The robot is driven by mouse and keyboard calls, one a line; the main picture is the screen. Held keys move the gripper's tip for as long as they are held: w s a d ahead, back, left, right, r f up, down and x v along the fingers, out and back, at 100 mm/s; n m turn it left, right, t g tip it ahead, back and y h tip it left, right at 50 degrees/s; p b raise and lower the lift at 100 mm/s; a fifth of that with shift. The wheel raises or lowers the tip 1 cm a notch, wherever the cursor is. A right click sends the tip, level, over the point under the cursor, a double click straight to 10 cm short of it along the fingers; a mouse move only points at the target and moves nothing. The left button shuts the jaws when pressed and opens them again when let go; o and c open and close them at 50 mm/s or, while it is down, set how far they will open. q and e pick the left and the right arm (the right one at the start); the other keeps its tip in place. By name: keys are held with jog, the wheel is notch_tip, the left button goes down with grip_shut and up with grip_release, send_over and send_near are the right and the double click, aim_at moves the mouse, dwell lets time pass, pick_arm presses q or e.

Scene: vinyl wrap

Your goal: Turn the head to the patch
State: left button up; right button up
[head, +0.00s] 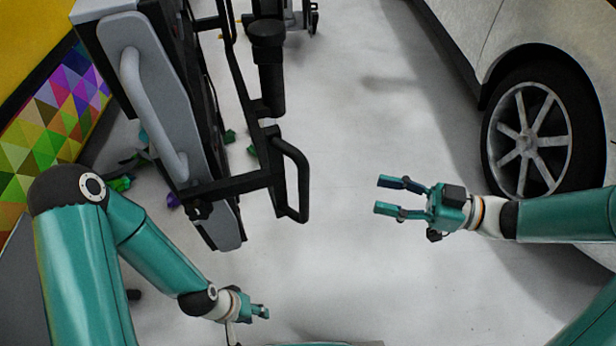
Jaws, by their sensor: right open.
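A panel with a pattern of multicoloured triangles (48,128) shows at the left edge; I cannot tell whether this is the patch. My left gripper (262,312) is low in the middle of the view, small and seen from the side, so its jaw opening is unclear. My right gripper (386,195) is open and empty over the pale floor, with its fingers pointing left. Neither gripper touches the panel or the car.
A grey and black wheeled cart (135,75) with bar handles stands at upper left. A silver car (545,28) with its wheel (528,140) stands at right. Small green scraps (229,136) lie on the floor. The floor (350,130) between cart and car is clear.

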aim_at(303, 179)
jog(key=b+x, duration=0.2)
jog(key=x, duration=1.3)
jog(key=shift+w+a, duration=0.15)
jog(key=shift+a, duration=0.15)
grip_shut()
